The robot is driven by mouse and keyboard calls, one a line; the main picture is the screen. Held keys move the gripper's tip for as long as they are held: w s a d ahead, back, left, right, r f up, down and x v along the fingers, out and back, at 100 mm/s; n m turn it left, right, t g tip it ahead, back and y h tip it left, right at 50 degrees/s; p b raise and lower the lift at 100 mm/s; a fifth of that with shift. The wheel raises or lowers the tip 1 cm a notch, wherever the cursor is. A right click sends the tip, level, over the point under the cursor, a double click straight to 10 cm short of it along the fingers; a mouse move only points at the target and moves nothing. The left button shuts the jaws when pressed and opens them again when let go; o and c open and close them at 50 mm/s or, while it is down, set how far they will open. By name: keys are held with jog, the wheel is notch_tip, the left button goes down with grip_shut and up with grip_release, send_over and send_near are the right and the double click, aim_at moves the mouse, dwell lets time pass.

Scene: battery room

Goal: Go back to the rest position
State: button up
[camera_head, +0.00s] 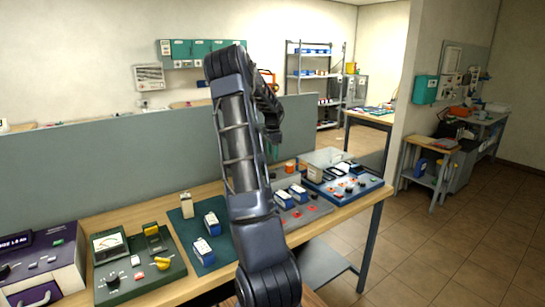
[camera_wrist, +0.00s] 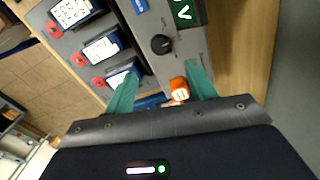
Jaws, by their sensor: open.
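My arm (camera_head: 240,150) rises across the middle of the head view and bends over the workbench (camera_head: 345,212). My gripper (camera_wrist: 161,85) shows in the wrist view as two teal fingers spread well apart, with nothing clasped between them. Below the fingers is a grey meter unit (camera_wrist: 172,62) with a black dial and a green display. A small orange block (camera_wrist: 179,89) with a white label shows between the fingers, nearer the right one; it also shows in the head view (camera_head: 290,167). In the head view the fingers are mostly hidden behind my arm.
Blue batteries (camera_wrist: 101,49) with white labels stand on a grey tray beside the meter. A green mat (camera_head: 184,238), a green meter box (camera_head: 140,268) and a purple power unit (camera_head: 40,265) fill the bench's left. A grey partition (camera_head: 110,165) stands behind. Tiled floor (camera_head: 430,250) is clear at right.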

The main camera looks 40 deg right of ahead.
dwell(0.4)
jog(key=s+a+r+n+t, duration=0.1)
jog(key=s+a+r+n, duration=0.25)
jog(key=a, duration=0.55)
jog(key=s+a+r+n+t+y, duration=0.1)
jog(key=s+a+r+n, duration=0.2)
jog(key=s+a+r, duration=0.35)
jog(key=s+a+r+n, duration=0.3)
jog(key=a, duration=0.7)
jog(key=s+a+n+t, duration=0.1)
jog(key=s+a+n, duration=0.4)
jog(key=s+a, duration=0.3)
jog(key=s+a+n+t+h, duration=0.1)
jog(key=s+a+n, duration=0.4)
jog(key=s, duration=0.8)
jog(key=shift+s+a+f+t, duration=0.15)
jog(key=shift+a+f+t, duration=0.25)
jog(key=shift+a, duration=1.1)
jog(key=shift+n, duration=0.25)
